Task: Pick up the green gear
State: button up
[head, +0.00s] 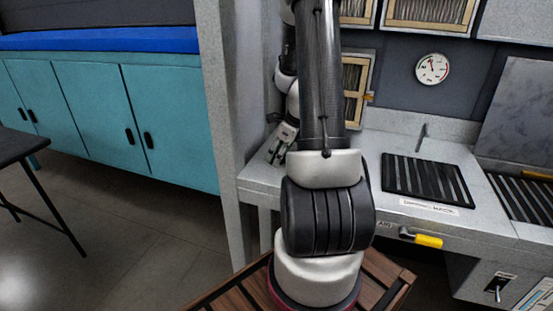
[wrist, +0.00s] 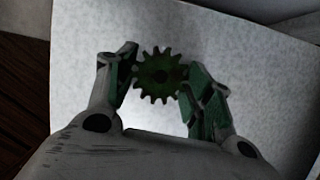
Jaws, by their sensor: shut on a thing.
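The green gear (wrist: 158,74) shows dark green and toothed in the wrist view, between the two fingers of my gripper (wrist: 160,78). The fingers are shut on its left and right sides. A pale speckled surface lies behind the gear; I cannot tell whether the gear touches it or is held above it. In the head view my gripper (head: 277,146) is at the left end of the grey counter (head: 375,150), partly behind my arm. The gear cannot be made out there.
A grey post (head: 226,130) stands just left of my gripper. On the counter to the right are a black slatted grate (head: 427,180) and a yellow handle (head: 428,241) on the front edge. A wall gauge (head: 432,68) hangs above. Teal cabinets (head: 95,110) stand at left.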

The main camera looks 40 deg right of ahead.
jog(key=shift+r, duration=0.1)
notch_tip(320, 180, up, 10)
jog(key=o, duration=0.8)
jog(key=c, duration=0.8)
